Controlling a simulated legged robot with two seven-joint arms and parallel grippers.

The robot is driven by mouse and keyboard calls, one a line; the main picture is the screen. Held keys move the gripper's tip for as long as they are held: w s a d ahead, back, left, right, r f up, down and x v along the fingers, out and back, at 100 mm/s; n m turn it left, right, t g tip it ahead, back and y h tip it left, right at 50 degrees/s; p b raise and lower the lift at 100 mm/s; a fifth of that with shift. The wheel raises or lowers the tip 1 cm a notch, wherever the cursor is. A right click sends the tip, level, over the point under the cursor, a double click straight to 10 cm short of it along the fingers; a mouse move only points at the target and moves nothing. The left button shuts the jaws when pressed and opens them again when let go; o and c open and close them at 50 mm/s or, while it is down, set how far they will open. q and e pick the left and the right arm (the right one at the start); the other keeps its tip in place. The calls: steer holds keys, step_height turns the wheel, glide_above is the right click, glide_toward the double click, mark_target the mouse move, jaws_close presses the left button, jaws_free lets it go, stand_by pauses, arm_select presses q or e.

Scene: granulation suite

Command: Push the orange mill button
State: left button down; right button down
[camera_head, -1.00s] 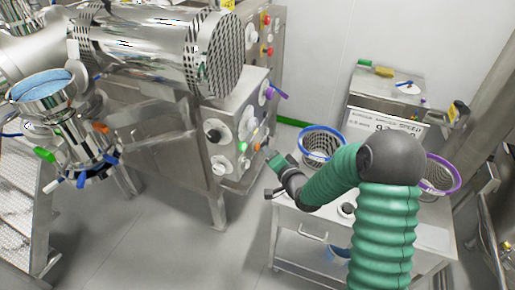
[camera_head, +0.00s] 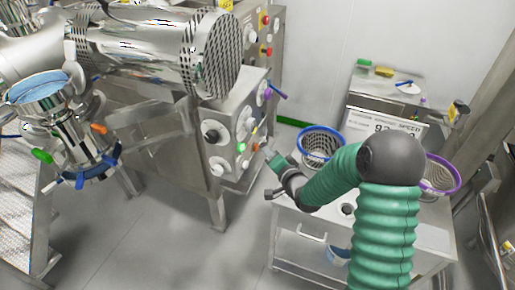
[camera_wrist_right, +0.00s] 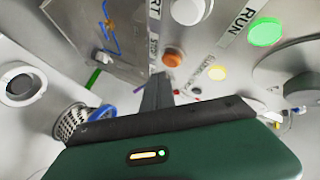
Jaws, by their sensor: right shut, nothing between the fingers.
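The orange mill button (camera_wrist_right: 173,58) is a round orange cap on the grey control panel. In the head view my right gripper (camera_head: 272,157) is beside the panel's right edge. The orange button is too small there to make out surely. My left gripper is not in view.
A cart (camera_head: 300,262) with a blue-rimmed basket (camera_head: 321,143) and a purple-rimmed basket (camera_head: 440,175) stands to the right. Bare floor lies in front of the machine.

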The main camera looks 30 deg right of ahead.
steer(key=shift+w, duration=0.1)
stand_by(0.7)
steer(key=shift+w+a+r, duration=0.1)
steer(key=shift+w+a, duration=0.1)
steer(key=shift+a, duration=0.1)
steer(key=shift+w+a, duration=0.35)
steer(key=shift+w, duration=0.05)
stand_by(0.8)
steer(key=shift+s+d, duration=0.55)
steer(key=shift+s, duration=0.15)
steer(key=s+d+p, duration=0.1)
steer(key=s+d, duration=0.2)
steer(key=s, duration=0.1)
steer(key=shift+d, duration=0.2)
stand_by(0.3)
steer(key=shift+w, duration=0.1)
stand_by(0.5)
